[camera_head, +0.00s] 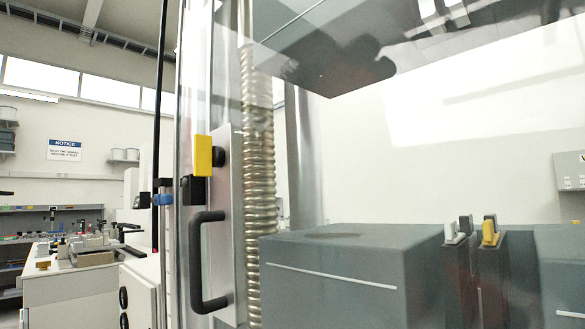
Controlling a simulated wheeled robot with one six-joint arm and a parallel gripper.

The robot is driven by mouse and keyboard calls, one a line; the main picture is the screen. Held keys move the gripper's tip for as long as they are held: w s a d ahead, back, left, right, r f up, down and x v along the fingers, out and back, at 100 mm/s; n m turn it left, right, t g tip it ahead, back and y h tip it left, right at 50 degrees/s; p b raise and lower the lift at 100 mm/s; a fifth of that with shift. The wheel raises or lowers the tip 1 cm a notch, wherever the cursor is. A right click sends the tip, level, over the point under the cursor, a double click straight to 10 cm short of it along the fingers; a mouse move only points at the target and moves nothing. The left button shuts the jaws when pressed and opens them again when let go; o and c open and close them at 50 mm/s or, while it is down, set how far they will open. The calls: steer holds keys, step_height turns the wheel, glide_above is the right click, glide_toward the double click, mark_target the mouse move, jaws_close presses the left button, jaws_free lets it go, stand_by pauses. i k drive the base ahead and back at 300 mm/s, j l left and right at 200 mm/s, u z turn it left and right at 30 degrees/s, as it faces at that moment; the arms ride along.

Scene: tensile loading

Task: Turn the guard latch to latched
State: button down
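The guard latch (203,155) is a yellow upright block left of centre, with black parts beside and below it. It is mounted by the edge of the clear guard (350,170), above a black D-shaped handle (197,262). The yellow block stands vertically; whether that position is latched I cannot tell. The guard spans the front of the testing machine and looks closed, but its edge is hard to make out. My gripper is not in view, and nothing is seen touching the latch.
Behind the guard are a ribbed metal column (258,150), a grey lower block (335,275), small grey and yellow jaw parts (490,232) and a dark crosshead (330,60). A cluttered workbench (70,285) and a notice sign (65,150) are at left.

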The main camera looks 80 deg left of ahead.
mark_target(207, 156)
steer(key=u, duration=2.2)
